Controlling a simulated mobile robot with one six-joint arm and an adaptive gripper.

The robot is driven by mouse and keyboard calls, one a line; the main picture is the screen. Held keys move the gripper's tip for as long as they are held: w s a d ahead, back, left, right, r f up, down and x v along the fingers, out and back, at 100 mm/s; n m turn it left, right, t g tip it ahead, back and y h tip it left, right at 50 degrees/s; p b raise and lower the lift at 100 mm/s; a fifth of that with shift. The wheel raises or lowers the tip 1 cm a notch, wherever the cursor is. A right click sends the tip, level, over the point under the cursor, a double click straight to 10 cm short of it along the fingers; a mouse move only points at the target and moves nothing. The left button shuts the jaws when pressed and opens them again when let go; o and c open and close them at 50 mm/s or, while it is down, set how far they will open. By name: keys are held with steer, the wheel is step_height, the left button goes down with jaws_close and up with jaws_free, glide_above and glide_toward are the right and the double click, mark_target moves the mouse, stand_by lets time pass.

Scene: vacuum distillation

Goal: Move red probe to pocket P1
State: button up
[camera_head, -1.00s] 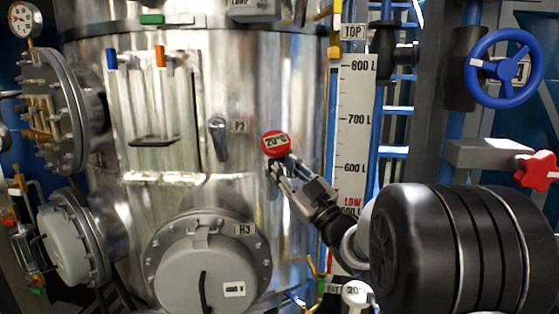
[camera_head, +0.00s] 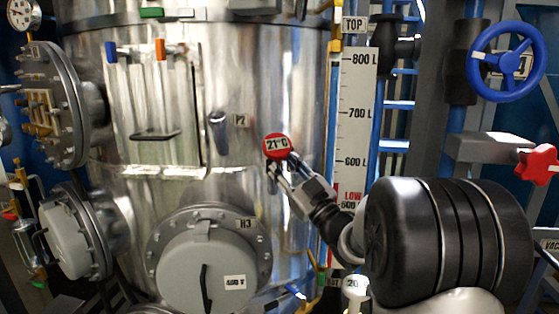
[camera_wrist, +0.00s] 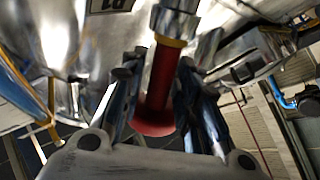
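The red probe (camera_head: 276,147) shows its round red head, reading 21°C, in front of the steel vessel in the head view. In the wrist view the red probe (camera_wrist: 160,88) runs between my fingers. Its far end, with a yellow ring, meets a metal fitting (camera_wrist: 174,20), with an upside-down P1 label (camera_wrist: 110,5) beside it. The fitting's inside is hidden. My gripper (camera_head: 283,168) is at the probe from the lower right. In the wrist view my gripper (camera_wrist: 158,72) has its fingers spread on either side of the probe, apparently open.
The P2 fitting (camera_head: 218,132) is left of the probe on the vessel (camera_head: 265,70). The round H3 hatch (camera_head: 205,265) lies below. A level scale (camera_head: 358,110) and blue pipes stand to the right, with a blue handwheel (camera_head: 507,62) beyond.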

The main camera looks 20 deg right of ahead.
steer(key=shift+o, duration=1.2)
steer(key=v, duration=0.7)
steer(key=shift+s+f, duration=0.15)
stand_by(0.9)
